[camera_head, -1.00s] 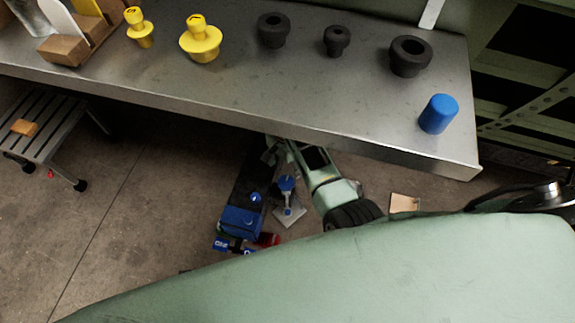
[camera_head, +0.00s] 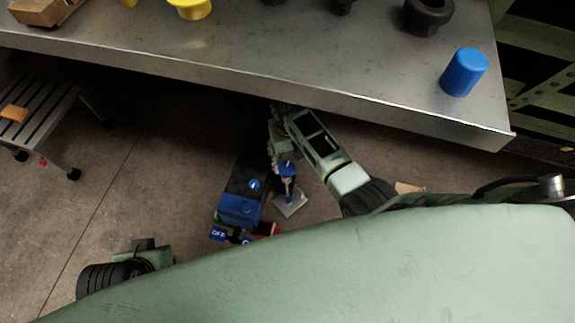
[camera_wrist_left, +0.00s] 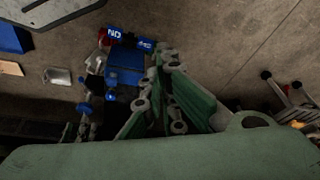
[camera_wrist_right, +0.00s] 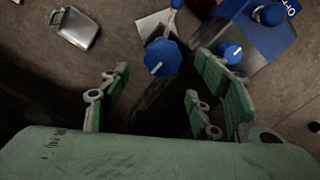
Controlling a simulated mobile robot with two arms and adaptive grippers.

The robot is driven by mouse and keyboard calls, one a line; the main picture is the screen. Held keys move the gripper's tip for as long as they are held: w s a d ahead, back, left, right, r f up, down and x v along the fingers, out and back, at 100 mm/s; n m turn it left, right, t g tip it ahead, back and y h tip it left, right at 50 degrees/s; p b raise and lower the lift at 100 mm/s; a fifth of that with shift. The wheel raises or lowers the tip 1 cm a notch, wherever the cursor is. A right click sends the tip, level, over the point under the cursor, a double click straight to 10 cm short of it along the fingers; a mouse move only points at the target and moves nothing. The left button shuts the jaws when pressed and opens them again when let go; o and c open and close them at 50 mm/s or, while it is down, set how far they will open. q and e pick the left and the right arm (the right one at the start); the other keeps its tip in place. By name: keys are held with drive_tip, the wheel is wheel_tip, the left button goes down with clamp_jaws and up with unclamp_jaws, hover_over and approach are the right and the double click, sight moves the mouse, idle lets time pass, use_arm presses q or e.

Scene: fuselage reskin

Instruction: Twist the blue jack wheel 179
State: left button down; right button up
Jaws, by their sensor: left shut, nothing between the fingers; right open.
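The blue jack wheel (camera_wrist_right: 163,57) is a faceted knob with a white mark on its top. In the head view the blue wheel (camera_head: 287,168) stands over a small silver foot plate (camera_head: 291,203), below the bench edge. My right gripper (camera_wrist_right: 155,90) is open and empty. In the right wrist view the wheel lies just beyond its fingertips, and no contact shows. In the head view the right gripper (camera_head: 277,122) is dark and partly hidden. My left gripper (camera_wrist_left: 166,70) is shut and empty; the blue-topped unit appears beyond it in the left wrist view.
Another blue knob (camera_wrist_right: 230,52) sits close to the right finger. A blue-and-black unit (camera_head: 240,210) stands beside the wheel. The metal bench (camera_head: 300,62) overhangs the area and carries a blue cylinder (camera_head: 464,72). A slatted stool (camera_head: 40,110) stands left, with open floor between.

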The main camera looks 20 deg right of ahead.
sight(288, 167)
wheel_tip(288, 167, down, 4)
drive_tip(key=shift+f+b, duration=0.25)
drive_tip(key=shift+b, duration=0.75)
drive_tip(key=shift+f, duration=0.6)
use_arm(q)
drive_tip(key=shift+w+d+f+t, duration=0.15)
drive_tip(key=shift+w+t, duration=0.15)
drive_tip(key=shift+w, duration=0.2)
drive_tip(key=shift+w+d+f+t, duration=0.15)
drive_tip(key=shift+w+t, duration=0.15)
drive_tip(key=shift+w, duration=0.15)
use_arm(e)
drive_tip(key=shift+c, duration=0.4)
